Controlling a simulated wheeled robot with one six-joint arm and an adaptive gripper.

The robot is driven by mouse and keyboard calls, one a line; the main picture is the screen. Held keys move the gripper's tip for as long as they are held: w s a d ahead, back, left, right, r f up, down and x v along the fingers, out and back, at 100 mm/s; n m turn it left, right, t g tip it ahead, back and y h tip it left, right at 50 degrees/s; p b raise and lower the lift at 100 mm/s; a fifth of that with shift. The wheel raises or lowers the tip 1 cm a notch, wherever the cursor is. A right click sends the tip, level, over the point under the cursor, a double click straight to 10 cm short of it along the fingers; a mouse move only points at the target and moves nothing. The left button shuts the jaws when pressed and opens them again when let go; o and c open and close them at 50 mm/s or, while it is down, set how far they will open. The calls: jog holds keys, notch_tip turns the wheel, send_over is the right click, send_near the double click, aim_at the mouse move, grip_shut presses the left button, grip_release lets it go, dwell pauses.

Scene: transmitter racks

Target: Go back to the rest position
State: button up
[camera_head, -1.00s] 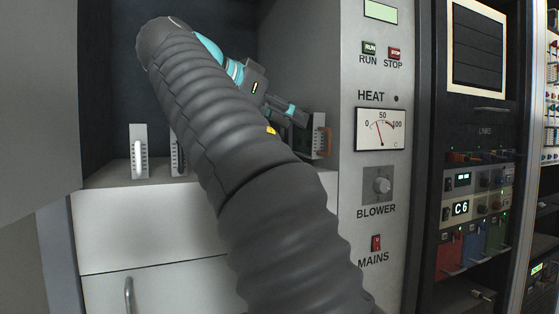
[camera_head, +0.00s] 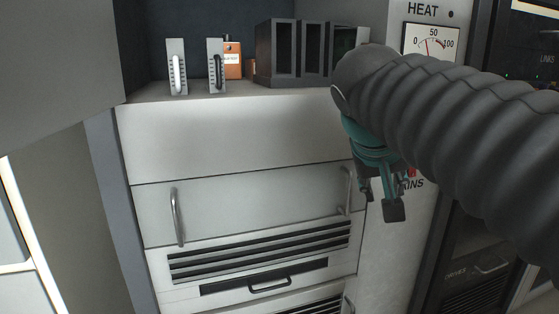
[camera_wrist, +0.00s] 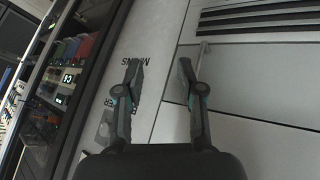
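My gripper (camera_head: 380,198) hangs below the end of my arm at the right in the head view, pointing down in front of the right edge of the white cabinet. In the wrist view its two fingers (camera_wrist: 158,72) stand apart with nothing between them. Behind them are the cabinet front and the panel with upside-down lettering. My ribbed grey arm reaches in from the right and hides part of the control panel.
The open cabinet shelf (camera_head: 225,97) holds two modules with a white handle (camera_head: 177,72) and a black handle (camera_head: 216,68), an orange box (camera_head: 233,62) and a dark slotted rack (camera_head: 284,55). Drawer handles (camera_head: 177,217) stick out below. An open door panel (camera_head: 60,60) stands at left.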

jog(key=s+f+y, duration=0.2)
jog(key=s+f, duration=0.5)
jog(key=f, duration=0.4)
jog(key=s+a+f+n+y, duration=0.1)
jog(key=s+f+y, duration=0.1)
jog(key=s+f, duration=0.5)
notch_tip(320, 180, down, 4)
jog(key=shift+a+f+g, duration=0.15)
jog(key=shift+f+g, duration=0.05)
jog(key=shift+g, duration=0.2)
jog(key=shift+c, duration=0.4)
